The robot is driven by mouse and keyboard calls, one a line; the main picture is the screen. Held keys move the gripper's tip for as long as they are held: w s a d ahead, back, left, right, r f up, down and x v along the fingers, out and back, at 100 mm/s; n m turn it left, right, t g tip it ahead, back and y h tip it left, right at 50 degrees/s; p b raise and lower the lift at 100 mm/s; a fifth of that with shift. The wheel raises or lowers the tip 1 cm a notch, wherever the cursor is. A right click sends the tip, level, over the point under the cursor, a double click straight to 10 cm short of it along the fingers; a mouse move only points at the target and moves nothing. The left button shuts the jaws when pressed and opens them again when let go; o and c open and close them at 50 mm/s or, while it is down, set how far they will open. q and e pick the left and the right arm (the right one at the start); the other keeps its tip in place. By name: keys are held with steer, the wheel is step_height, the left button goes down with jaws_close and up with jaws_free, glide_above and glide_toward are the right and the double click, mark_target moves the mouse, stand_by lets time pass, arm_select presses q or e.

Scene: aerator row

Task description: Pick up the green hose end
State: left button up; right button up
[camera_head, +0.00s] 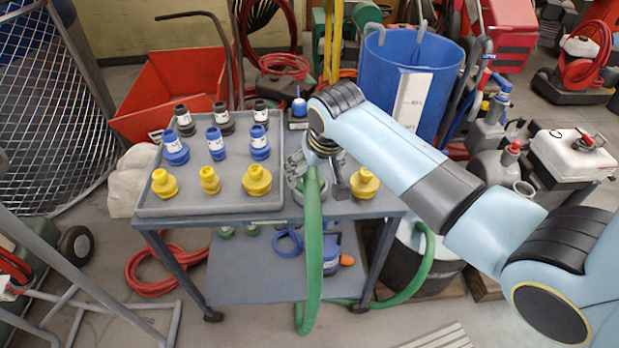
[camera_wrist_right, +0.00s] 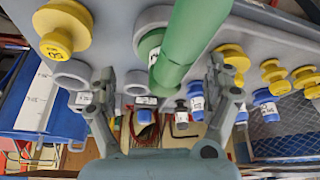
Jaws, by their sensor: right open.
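The green hose (camera_head: 313,235) hangs over the front of the grey cart, and its upper end is at the cart's top near the right side. In the right wrist view the green hose end (camera_wrist_right: 150,45) sits in a grey ring, with the hose (camera_wrist_right: 190,30) rising from it. My right gripper (camera_head: 318,170) is over this end. In the wrist view its two fingers (camera_wrist_right: 160,70) are spread apart, with the hose between them in the picture. I cannot tell whether they touch it. My gripper partly hides the hose end in the head view. My left gripper is not in view.
A grey tray (camera_head: 145,204) left of the hose holds several yellow, blue and black fittings. A yellow fitting (camera_head: 365,183) stands close right of my gripper. A blue barrel (camera_head: 440,75) is behind my right arm. Empty grey rings (camera_wrist_right: 72,75) show in the wrist view.

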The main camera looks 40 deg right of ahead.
steer(key=x, duration=0.4)
steer(key=shift+w+a+r, duration=0.1)
steer(key=shift+w, duration=0.35)
steer(key=c, duration=1.3)
steer(key=shift+c, duration=0.3)
steer(key=shift+r, duration=0.15)
